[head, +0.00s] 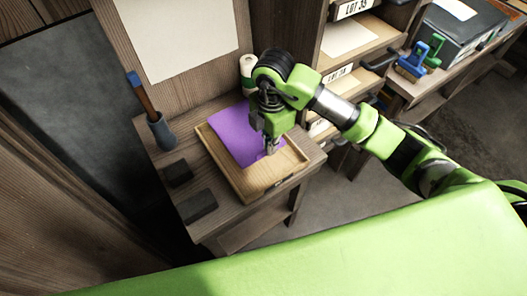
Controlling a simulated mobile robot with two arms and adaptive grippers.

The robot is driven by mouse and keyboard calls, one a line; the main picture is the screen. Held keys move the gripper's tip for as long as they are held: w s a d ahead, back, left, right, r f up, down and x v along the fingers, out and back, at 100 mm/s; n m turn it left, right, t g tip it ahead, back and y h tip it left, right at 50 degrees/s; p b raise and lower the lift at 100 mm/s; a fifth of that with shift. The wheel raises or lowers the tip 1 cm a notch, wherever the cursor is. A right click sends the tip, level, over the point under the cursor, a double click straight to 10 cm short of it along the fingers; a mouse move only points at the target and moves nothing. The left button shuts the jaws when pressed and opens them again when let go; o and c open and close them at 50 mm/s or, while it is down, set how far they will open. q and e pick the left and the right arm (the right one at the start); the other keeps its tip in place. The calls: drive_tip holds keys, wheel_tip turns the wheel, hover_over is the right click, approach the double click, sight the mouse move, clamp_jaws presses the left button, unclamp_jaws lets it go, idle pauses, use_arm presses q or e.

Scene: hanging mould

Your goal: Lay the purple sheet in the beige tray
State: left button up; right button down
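The purple sheet (236,135) lies flat inside the beige tray (262,185), over its far left part, with the tray's wooden floor bare at the near right. The tray sits on a small wooden table. My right gripper (269,150) points down over the sheet's right edge, at or just above it. Its fingertips are small and dark here, and I cannot tell whether they are apart or closed on the sheet's edge. The arm hides part of the tray's far right side. My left gripper is not in view.
A blue-grey cup with a brown-handled tool (161,130) and two dark blocks (197,207) stand left of the tray. A white spool (247,66) is behind it. Shelves with labelled slots (345,40) rise at the right, beside a bench with blue and green clamps (412,62).

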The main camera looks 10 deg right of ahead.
sight(270, 164)
wheel_tip(270, 164, down, 5)
drive_tip(key=shift+f+p, duration=0.15)
drive_tip(key=shift+p, duration=0.3)
drive_tip(key=shift+f, duration=0.4)
drive_tip(key=shift+f, duration=0.15)
drive_tip(key=c, duration=2.3)
unclamp_jaws()
